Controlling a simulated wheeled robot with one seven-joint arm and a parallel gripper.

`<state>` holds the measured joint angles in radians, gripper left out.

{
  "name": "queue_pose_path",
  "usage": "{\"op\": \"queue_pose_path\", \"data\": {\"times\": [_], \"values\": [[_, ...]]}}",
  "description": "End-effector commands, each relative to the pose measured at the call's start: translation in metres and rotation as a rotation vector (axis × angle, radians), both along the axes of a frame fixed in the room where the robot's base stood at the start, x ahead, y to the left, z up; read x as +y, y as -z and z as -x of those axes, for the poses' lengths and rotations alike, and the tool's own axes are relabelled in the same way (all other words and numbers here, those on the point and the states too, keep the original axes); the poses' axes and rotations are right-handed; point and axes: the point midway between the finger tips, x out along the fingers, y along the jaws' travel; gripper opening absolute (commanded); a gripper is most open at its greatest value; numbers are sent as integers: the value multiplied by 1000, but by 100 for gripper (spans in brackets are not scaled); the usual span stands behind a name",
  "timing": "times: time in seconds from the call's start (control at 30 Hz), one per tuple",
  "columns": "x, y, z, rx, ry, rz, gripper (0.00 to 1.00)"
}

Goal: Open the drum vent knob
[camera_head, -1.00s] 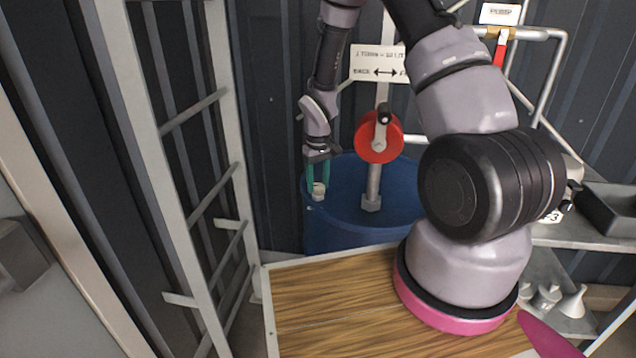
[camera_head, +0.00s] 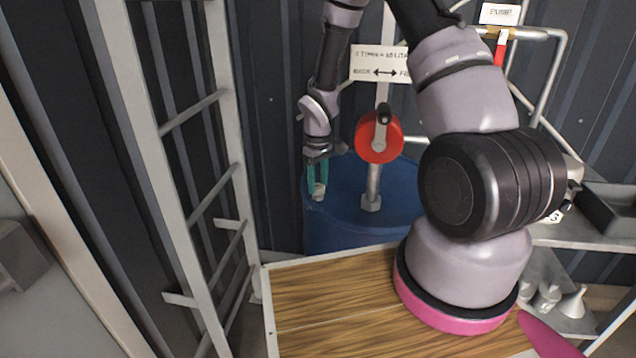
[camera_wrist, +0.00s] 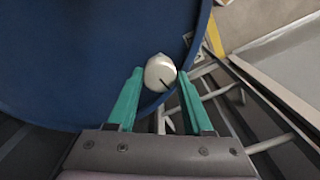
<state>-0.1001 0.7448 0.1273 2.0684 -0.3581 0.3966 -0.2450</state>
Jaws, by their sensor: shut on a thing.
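The drum vent knob (camera_head: 319,190) is a small off-white round knob on top of the blue drum (camera_head: 335,220), near the left edge of its lid. My gripper (camera_head: 317,182) points down from above and is shut on the knob. The wrist view also shows my gripper (camera_wrist: 160,85) with a finger on either side of it. The knob's base is partly hidden by the fingers in the head view.
A red hand pump (camera_head: 378,138) stands on the drum just right of my gripper, with a sign (camera_head: 378,66) behind it. A grey ladder-like frame (camera_head: 225,150) stands to the left. Shelves with funnels (camera_head: 572,303) stand at the right.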

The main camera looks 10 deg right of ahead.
Motion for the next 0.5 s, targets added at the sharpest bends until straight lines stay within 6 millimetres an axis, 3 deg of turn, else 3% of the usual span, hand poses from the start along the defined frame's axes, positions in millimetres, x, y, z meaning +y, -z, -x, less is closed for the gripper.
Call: {"op": "queue_pose_path", "data": {"times": [0.07, 0.1, 0.13, 0.17, 0.5], "values": [[0, 0, -1, -1, -2, 0, 0], [0, 0, -1, -1, -2, 0, 66], [0, 0, -1, -1, -2, 0, 77], [0, 0, 0, -1, -2, 0, 81], [0, -3, 0, -1, 0, 0, 81]]}}
